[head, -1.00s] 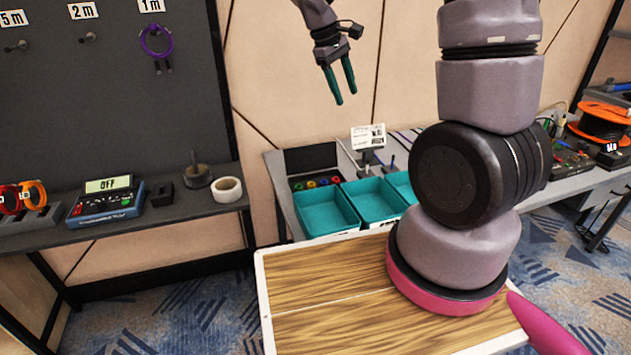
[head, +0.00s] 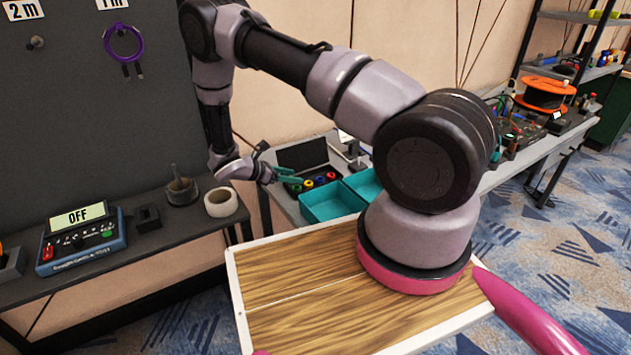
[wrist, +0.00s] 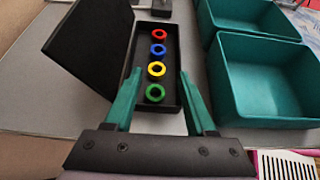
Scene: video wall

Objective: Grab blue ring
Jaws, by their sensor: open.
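The blue ring (wrist: 158,50) lies in an open black case (wrist: 171,78), in a row with other rings, between the red ring (wrist: 159,31) and the yellow ring (wrist: 156,69). A green ring (wrist: 155,92) is nearest to me. My gripper (head: 285,174) reaches in from the left beside the case. In the wrist view my gripper (wrist: 160,80) is open and empty, its teal fingers on either side of the green ring, pointing towards the row.
The case's raised black lid (wrist: 90,45) stands left of the rings in the wrist view. Teal bins (wrist: 262,122) stand close on the right. In the head view a shelf with a blue meter (head: 85,245) and a white tape roll (head: 221,202) lies left.

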